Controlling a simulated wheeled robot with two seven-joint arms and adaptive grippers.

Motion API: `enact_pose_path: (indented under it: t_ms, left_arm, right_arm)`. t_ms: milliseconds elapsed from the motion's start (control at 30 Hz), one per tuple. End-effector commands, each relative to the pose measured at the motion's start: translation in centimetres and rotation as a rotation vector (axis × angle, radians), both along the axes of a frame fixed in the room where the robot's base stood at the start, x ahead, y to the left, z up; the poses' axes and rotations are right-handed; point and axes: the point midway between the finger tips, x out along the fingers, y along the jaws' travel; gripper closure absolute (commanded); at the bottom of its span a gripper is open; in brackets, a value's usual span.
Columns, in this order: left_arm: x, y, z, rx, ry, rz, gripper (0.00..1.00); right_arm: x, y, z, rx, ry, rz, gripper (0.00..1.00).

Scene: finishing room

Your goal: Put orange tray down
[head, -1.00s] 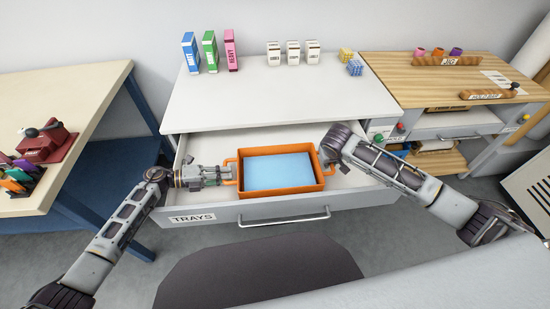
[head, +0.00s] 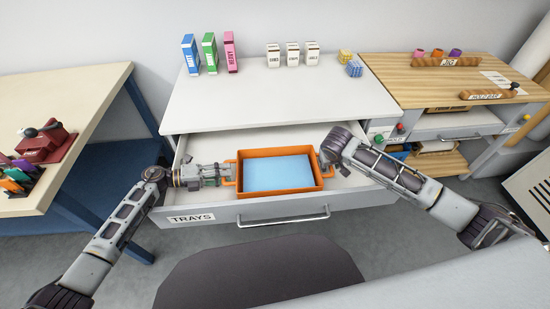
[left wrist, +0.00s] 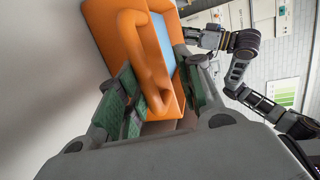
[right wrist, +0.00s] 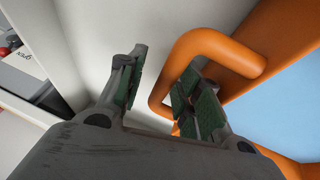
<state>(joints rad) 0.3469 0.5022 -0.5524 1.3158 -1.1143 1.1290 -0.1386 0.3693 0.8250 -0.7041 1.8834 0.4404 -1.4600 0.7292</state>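The orange tray (head: 280,192), with a light blue inside, sits level within the open drawer (head: 350,197) marked TRAYS. Whether its underside touches the drawer floor is hidden. My left gripper (head: 226,173) is at the tray's left handle. In the left wrist view its fingers (left wrist: 163,98) stand apart on either side of the orange handle (left wrist: 140,50). My right gripper (right wrist: 160,95) is at the right handle (right wrist: 205,45). Its fingers are spread, one inside the handle loop and one outside, with a gap visible. In the head view my right wrist hides its fingers.
The white counter (head: 270,105) above the drawer holds upright boxes (head: 210,52), small cartons (head: 292,54) and blocks (head: 354,68). A wooden bench (head: 450,85) stands right, and a table (head: 60,90) with a red device (head: 45,140) stands left. Bare drawer floor shows beside the tray.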

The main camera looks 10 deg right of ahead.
Motion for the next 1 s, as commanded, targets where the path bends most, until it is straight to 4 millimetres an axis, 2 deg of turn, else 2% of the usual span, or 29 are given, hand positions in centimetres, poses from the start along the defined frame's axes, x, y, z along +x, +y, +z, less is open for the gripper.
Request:
enact_pose_path:
  t_ms: [33, 433, 667, 1000]
  left_arm:
    - [-1.3, -0.5, -2.0, 0.001, 0.037, -0.008, 0.65]
    - [-1.3, 0.2, -1.8, 0.001, 0.036, -0.009, 0.65]
    - [-1.3, 2.3, -1.1, 0.006, 0.028, -0.004, 0.65]
    - [-1.2, 5.8, 0.9, 0.006, 0.007, -0.001, 0.65]
  right_arm:
    - [0.0, 0.0, -0.2, 0.001, -0.001, 0.001, 0.65]
    - [0.1, 0.1, -0.1, 0.003, -0.003, 0.001, 0.65]
    - [0.1, 0.1, -0.1, 0.003, -0.003, 0.0, 0.65]
    - [0.1, 0.1, 0.0, 0.003, -0.004, 0.001, 0.65]
